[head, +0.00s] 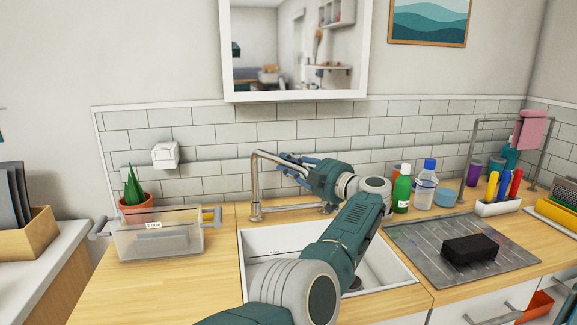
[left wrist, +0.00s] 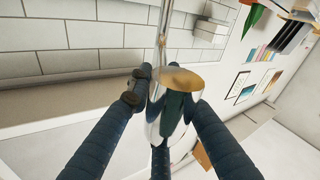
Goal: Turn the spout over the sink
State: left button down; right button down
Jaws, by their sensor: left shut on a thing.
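The metal spout (head: 268,156) rises from its upright at the back left of the white sink (head: 262,242) and runs to the right in the head view. My left gripper (head: 291,166) is shut on the spout's outer end. In the left wrist view the dark fingers close around the shiny spout end (left wrist: 178,80). My left arm crosses the sink and hides part of the basin and the back edge. How far the spout's tip stands over the basin is hard to tell. My right gripper is not in view.
A clear bin (head: 160,240) and a potted plant (head: 134,200) stand left of the sink. A green bottle (head: 402,188) and a clear bottle (head: 425,187) stand behind right. A grey mat (head: 410,240) holds a black block (head: 470,248). The tiled wall is close behind the spout.

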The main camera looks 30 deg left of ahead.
pick_arm(q)
jog(key=shift+r, duration=0.1)
jog(key=c, duration=1.6)
grip_release()
notch_tip(320, 180, up, 10)
jog(key=shift+f, duration=0.1)
jog(key=shift+o, duration=0.3)
